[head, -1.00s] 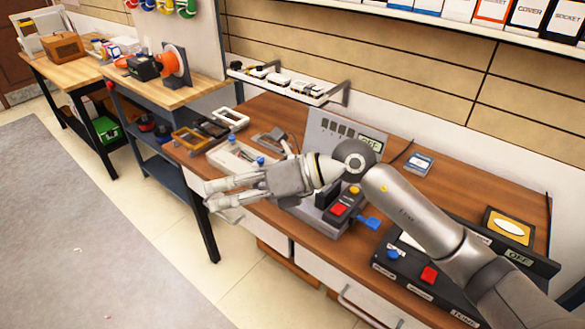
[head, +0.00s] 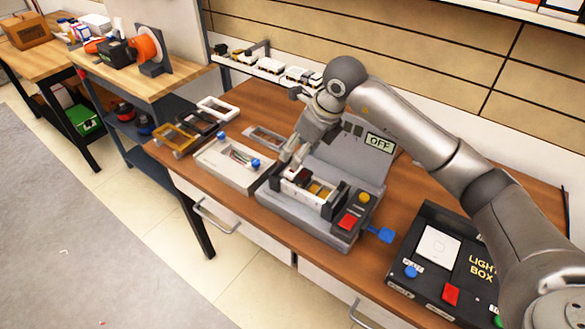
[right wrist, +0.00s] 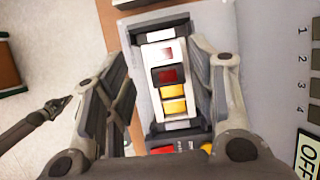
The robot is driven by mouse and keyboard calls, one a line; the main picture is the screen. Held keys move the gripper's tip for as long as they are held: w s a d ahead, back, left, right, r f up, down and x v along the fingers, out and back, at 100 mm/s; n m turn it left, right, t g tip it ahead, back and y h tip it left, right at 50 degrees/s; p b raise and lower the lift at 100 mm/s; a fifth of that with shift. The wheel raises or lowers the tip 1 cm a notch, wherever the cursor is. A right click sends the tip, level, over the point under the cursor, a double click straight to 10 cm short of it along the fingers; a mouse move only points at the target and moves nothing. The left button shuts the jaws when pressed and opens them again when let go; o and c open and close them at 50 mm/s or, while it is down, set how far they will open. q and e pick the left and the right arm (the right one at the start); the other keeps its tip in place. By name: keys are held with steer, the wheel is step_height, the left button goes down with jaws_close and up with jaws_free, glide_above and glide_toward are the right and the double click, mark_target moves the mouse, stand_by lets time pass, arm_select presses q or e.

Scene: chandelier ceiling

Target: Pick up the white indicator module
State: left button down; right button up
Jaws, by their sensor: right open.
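A white module with a small red window (right wrist: 167,52) sits in a white-framed row in the right wrist view. Beside it in the row are a dark module with a red window (right wrist: 168,75) and yellow modules (right wrist: 174,99). The row is held in a grey test fixture (head: 285,211) on the bench. My right gripper (head: 291,162) is open and points down at the row in the head view. In the right wrist view its fingers (right wrist: 163,78) stand on either side of the row, apart from each other. Contact cannot be told. My left gripper is not in view.
The fixture's upright panel (head: 350,155) reads OFF. A white tray (head: 215,173) with blue knobs lies left of it. A black light box (head: 427,280) stands to the right. Empty frames (head: 217,109) lie at the back left. A blue lever (head: 380,235) juts out at the fixture's right.

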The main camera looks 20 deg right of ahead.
mark_target(294, 175)
steer(key=x, duration=0.3)
steer(key=shift+w+r, duration=0.1)
steer(key=p+x, duration=0.2)
steer(key=x, duration=0.2)
steer(key=shift+d, duration=0.2)
steer(key=shift+f, duration=0.35)
steer(key=shift+w+a+f, duration=0.1)
steer(key=shift+c, duration=1.9)
steer(key=c, duration=0.3)
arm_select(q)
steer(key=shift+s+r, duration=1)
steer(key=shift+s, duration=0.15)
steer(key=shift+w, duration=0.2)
